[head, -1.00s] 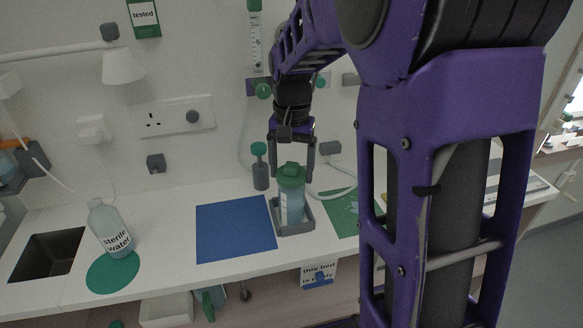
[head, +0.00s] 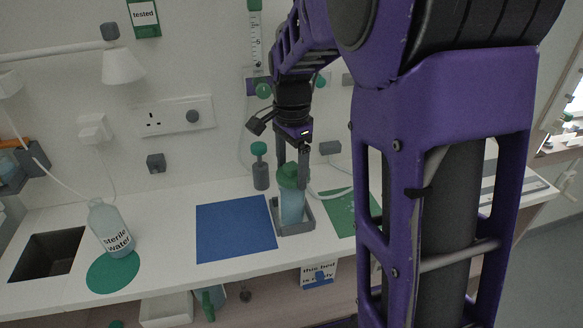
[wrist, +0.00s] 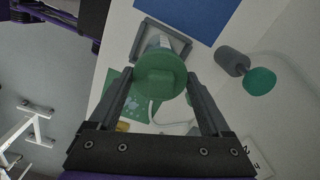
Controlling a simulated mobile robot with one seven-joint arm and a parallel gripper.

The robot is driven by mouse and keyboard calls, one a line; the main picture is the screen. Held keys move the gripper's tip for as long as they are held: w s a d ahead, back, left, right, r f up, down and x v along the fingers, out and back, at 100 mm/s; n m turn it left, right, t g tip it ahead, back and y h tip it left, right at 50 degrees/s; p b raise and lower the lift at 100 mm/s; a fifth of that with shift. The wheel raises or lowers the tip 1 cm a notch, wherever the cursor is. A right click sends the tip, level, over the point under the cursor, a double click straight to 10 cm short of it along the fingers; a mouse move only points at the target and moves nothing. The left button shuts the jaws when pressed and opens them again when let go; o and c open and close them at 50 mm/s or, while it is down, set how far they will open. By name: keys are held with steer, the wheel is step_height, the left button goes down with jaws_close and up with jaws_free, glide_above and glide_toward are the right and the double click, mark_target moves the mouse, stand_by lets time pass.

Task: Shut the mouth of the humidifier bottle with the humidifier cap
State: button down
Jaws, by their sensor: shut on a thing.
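The humidifier bottle (head: 292,208) is pale blue and stands upright in a grey square holder (head: 309,222) on the counter. The green humidifier cap (head: 288,174) sits over its mouth; the wrist view shows the cap (wrist: 160,75) as a green disc from above, hiding the mouth. Whether the cap is fully seated I cannot tell. My gripper (head: 303,172) points down from above, shut on the cap, with one finger on each side of it in the wrist view (wrist: 159,82).
A blue mat (head: 235,228) lies left of the holder and a green mat (head: 344,212) right. A grey fitting with a green knob (head: 260,166) stands close behind. A sterile water bottle (head: 110,229) stands at the left by a green disc (head: 112,274) and a sink (head: 46,256).

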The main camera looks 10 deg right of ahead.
steer(key=shift+m, duration=0.6)
jaws_free()
steer(key=shift+r, duration=0.1)
step_height(320, 180, up, 17)
stand_by(0.3)
